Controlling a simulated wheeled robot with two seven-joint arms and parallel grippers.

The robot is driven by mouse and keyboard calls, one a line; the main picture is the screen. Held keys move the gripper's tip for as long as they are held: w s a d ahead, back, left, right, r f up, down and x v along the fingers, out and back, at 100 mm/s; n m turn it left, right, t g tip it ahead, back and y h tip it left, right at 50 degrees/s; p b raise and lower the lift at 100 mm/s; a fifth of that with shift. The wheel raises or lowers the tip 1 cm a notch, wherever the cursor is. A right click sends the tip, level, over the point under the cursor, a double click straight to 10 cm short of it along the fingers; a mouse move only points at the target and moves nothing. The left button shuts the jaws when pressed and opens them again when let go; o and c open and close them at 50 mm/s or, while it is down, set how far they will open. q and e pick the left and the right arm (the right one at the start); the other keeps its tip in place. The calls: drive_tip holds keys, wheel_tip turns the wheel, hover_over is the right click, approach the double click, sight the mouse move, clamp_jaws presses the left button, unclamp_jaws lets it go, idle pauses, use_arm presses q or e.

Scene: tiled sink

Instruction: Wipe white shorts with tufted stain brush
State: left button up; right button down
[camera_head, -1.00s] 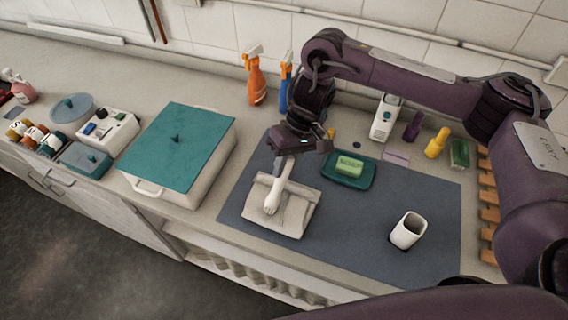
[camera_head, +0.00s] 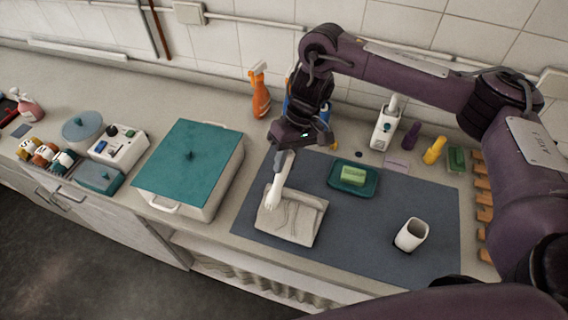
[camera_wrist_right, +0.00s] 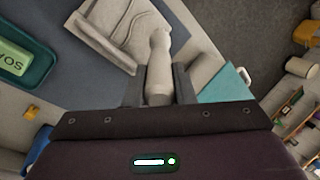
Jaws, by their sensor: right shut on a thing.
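The white shorts (camera_head: 298,221) lie folded on the dark grey mat; they also show in the right wrist view (camera_wrist_right: 112,28). My right gripper (camera_head: 281,160) is shut on the handle of the white tufted stain brush (camera_head: 275,190). The brush points down, and its head is at the left part of the shorts. In the right wrist view the brush (camera_wrist_right: 158,65) stands between both fingers. Its bristles are hidden, so I cannot tell whether they press on the cloth. My left gripper is not in view.
A green soap (camera_head: 352,175) in a teal dish (camera_head: 366,190) sits right of the shorts. A white cup (camera_head: 411,234) stands on the mat (camera_head: 345,245). A teal-lidded box (camera_head: 190,160) is at left. Spray bottles (camera_head: 259,92) stand behind.

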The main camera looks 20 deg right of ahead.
wheel_tip(320, 180, up, 2)
drive_tip(key=shift+w+a+r, duration=0.1)
drive_tip(key=shift+r, duration=0.15)
drive_tip(key=shift+d+r, duration=0.2)
drive_tip(key=shift+r, duration=0.15)
drive_tip(key=shift+a+f, duration=0.1)
